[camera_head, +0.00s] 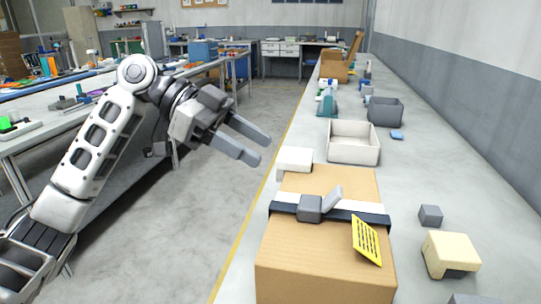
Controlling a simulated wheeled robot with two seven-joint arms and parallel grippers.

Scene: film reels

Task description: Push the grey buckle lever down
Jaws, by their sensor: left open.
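The grey buckle (310,208) sits on a dark strap (368,217) that runs across a brown cardboard box (315,255). Its lighter grey lever (333,196) is tilted up, pointing to the upper right. My left gripper (251,145) is open and empty. It hangs in the air above the floor side of the bench, up and left of the buckle and apart from it. My right gripper is not in view.
A yellow label (366,241) with dark lines lies at the box's right side. A white block (295,159) is behind the box. A beige bin (353,142), a grey bin (385,111), a grey cube (430,215) and a cream block (450,252) stand on the bench.

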